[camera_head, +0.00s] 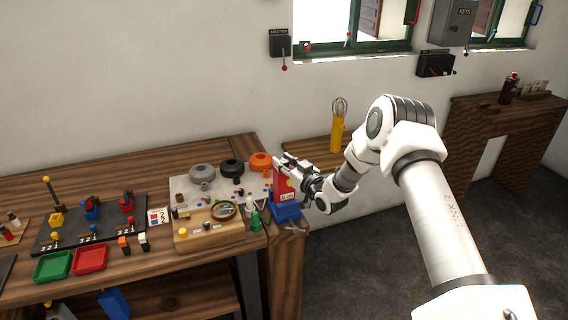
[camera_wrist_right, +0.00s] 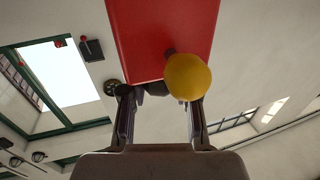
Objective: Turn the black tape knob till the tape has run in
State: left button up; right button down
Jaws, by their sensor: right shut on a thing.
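A red box-shaped device (camera_head: 284,185) with a white label stands on a blue base (camera_head: 287,212) at the right end of the workbench. My right gripper (camera_head: 283,163) is at the top of this device. In the right wrist view the red body (camera_wrist_right: 160,35) fills the top middle. The black tape knob (camera_wrist_right: 154,88) shows as a small dark piece at its edge, between the fingertips; the right gripper is shut on it. A yellow ball (camera_wrist_right: 187,76) on a dark stem hides part of the right finger. The tape cannot be made out. My left gripper is out of view.
Left of the device, a wooden board (camera_head: 208,236), small bottles and tools crowd the bench. Grey, black and orange round pieces lie behind. Green (camera_head: 52,267) and red (camera_head: 90,260) trays sit farther left. A yellow-handled whisk (camera_head: 337,133) stands at the wall.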

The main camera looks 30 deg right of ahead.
jog(key=n+y+b, duration=0.1)
jog(key=y, duration=0.1)
jog(key=n+y+b, duration=0.1)
jog(key=y, duration=0.1)
jog(key=shift+d+f+n+g, duration=0.1)
jog(key=shift+f+n+g, duration=0.05)
jog(key=shift+n+g, duration=0.15)
jog(key=n+g+y+b, duration=0.2)
jog(key=n+y+b, duration=0.1)
jog(key=y, duration=0.2)
jog(key=shift+n, duration=0.3)
jog(key=n+g+y+b, duration=0.3)
jog(key=shift+f+y, duration=0.15)
jog(key=shift+y, duration=0.15)
jog(key=shift+n+g+y+b, duration=0.4)
jog(key=shift+g+b, duration=0.1)
jog(key=shift+b, duration=0.15)
jog(key=shift+r+g+y+b, duration=0.25)
jog(key=shift+g+y+b, duration=0.05)
jog(key=shift+g, duration=0.1)
jog(key=c, duration=0.8)
grip_release()
jog(key=shift+r, duration=0.1)
